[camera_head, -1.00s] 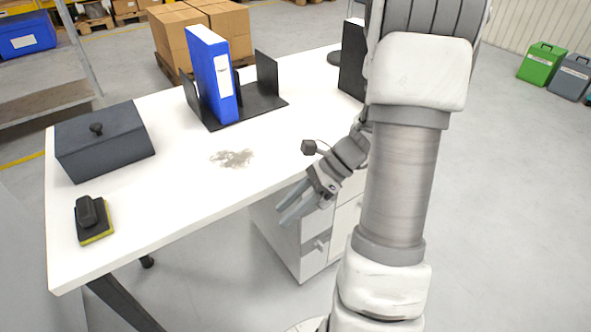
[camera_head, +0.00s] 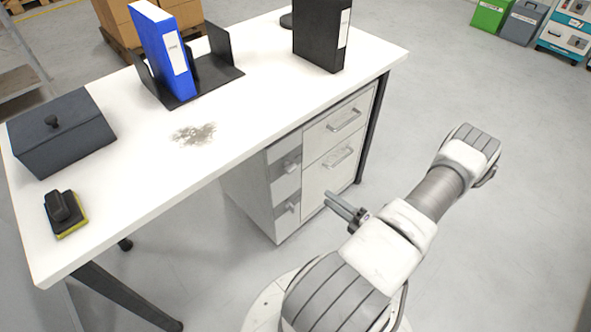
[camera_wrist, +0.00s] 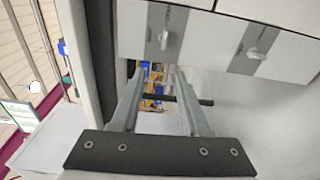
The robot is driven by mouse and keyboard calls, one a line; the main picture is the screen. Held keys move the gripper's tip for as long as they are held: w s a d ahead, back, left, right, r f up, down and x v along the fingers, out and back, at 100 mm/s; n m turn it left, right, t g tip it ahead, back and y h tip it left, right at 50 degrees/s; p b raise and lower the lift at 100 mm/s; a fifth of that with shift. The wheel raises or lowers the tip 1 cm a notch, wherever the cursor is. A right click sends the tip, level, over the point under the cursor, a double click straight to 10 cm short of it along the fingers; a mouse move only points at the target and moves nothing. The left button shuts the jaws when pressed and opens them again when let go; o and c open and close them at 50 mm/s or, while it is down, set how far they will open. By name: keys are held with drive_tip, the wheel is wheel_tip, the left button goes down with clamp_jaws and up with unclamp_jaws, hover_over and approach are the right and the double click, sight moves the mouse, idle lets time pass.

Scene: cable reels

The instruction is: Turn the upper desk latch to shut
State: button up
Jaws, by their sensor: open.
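The upper desk latch (camera_head: 292,166) is a small light lever on a grey strip of the white drawer cabinet (camera_head: 262,200) under the desk. The lower latch (camera_head: 291,207) sits on a similar strip below it. In the wrist view the upper latch (camera_wrist: 164,39) seems to be the left one and the lower latch (camera_wrist: 254,53) the right one; the view is turned sideways. My gripper (camera_head: 330,202) is open and empty in front of the cabinet, apart from both latches. Its two fingers (camera_wrist: 161,72) also show in the wrist view, with nothing between them. How far each lever is turned is hard to tell.
The white desk (camera_head: 240,105) carries a dark box (camera_head: 60,135), a brush (camera_head: 64,212), a blue binder (camera_head: 162,50) and a black binder (camera_head: 322,35). Drawers with handles (camera_head: 340,157) are right of the latches.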

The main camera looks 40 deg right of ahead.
sight(294, 171)
drive_tip(key=shift+m+h, duration=0.7)
drive_tip(key=w+b, duration=0.1)
drive_tip(key=w, duration=0.4)
drive_tip(key=w+b, duration=0.1)
drive_tip(key=w, duration=0.5)
drive_tip(key=w+a+f+b, duration=0.1)
drive_tip(key=w, duration=0.4)
drive_tip(key=shift+w, duration=0.25)
clamp_jaws()
